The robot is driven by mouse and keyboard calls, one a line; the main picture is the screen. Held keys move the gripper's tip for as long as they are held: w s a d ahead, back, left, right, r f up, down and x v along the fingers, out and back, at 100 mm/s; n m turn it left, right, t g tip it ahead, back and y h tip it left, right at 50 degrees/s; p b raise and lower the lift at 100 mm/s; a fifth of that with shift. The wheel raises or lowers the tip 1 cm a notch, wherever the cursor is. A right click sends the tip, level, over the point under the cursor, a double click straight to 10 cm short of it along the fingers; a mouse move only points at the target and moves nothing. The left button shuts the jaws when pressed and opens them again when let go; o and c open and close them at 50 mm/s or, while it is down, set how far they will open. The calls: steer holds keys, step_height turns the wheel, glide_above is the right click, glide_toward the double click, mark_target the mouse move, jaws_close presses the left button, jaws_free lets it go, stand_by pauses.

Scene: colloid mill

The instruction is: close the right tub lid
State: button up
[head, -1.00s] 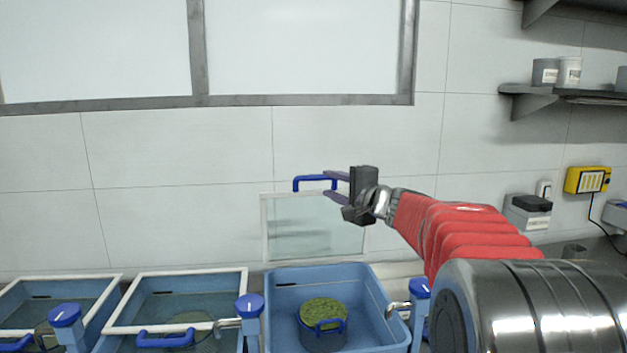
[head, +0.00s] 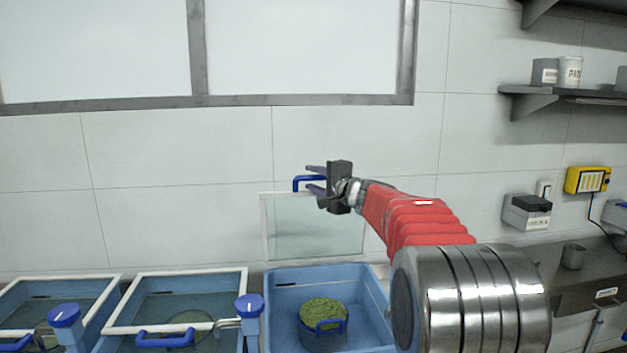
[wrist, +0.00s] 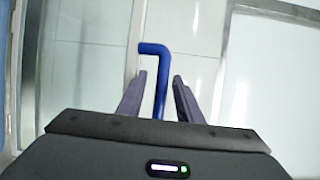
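The right tub (head: 283,291) is a blue basin at the lower middle of the head view. Its lid (head: 315,228), a clear pane in a white frame, stands raised behind it near the tiled wall. The lid's blue handle (head: 298,181) is at its top edge; the bar also shows in the wrist view (wrist: 160,75). My gripper (head: 309,178) is at the handle, fingers pointing left. In the wrist view my gripper (wrist: 160,82) is open, one finger on each side of the handle, with visible gaps. The fingers hide part of the handle in the head view.
A pot with green contents (head: 323,312) sits inside the right tub. Two more tubs on the left have lids lying down, the nearer lid (head: 245,285) with a blue handle (head: 165,340). A blue-capped post (head: 249,306) with a tap stands between tubs. A shelf (head: 570,91) is at upper right.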

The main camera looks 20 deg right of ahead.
steer(key=shift+c, duration=0.2)
jaws_close()
